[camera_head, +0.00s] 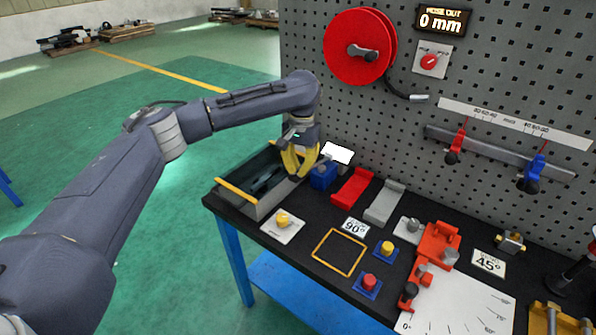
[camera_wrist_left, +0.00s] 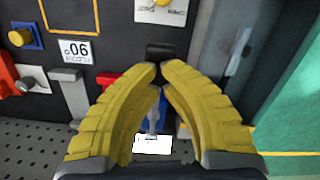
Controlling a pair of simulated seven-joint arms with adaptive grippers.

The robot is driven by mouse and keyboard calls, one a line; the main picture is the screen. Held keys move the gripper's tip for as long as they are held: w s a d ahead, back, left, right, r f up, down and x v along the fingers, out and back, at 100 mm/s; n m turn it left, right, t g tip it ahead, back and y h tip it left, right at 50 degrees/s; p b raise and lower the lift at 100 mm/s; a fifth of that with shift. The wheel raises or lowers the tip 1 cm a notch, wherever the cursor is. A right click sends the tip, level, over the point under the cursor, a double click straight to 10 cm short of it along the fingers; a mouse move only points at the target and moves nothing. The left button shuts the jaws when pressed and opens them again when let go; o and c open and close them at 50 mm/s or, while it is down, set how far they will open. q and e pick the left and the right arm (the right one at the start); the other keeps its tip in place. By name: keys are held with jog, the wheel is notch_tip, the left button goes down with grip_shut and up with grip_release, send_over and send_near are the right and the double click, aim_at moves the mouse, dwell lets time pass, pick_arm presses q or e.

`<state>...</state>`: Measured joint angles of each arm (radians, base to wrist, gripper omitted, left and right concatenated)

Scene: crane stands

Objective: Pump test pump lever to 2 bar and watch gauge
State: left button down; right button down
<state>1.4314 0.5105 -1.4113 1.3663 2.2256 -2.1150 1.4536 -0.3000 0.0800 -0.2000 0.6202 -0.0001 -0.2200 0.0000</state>
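The test pump is a small blue block (camera_head: 322,177) at the back of the bench, right of a grey open tray. A bright white panel (camera_head: 337,153), perhaps its gauge, stands behind it; no reading can be made out. In the left wrist view this white panel (camera_wrist_left: 152,144) is also blank. The grey pump lever (camera_wrist_left: 154,122) runs from the blue block between my fingers to a black handle (camera_wrist_left: 160,50). My left gripper (camera_head: 297,172) has its yellow fingertips (camera_wrist_left: 165,68) nearly together around the lever by the handle. My right gripper is out of view.
The grey tray (camera_head: 228,203) lies close left of the gripper. Red (camera_head: 352,187) and grey (camera_head: 385,203) blocks stand to the right. A yellow knob on a plate (camera_head: 283,222) is in front. A pegboard wall (camera_head: 300,50) rises behind the bench.

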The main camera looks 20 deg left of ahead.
pick_arm(q)
jog(key=shift+f, duration=1.25)
jog(key=shift+w, duration=0.1)
jog(key=w, duration=0.1)
jog(key=w+r, duration=0.1)
jog(key=shift+w+d, duration=0.2)
jog(key=shift+w, duration=0.2)
notch_tip(320, 180, up, 12)
jog(key=w, duration=0.1)
jog(key=shift+w, duration=0.1)
dwell(0.8)
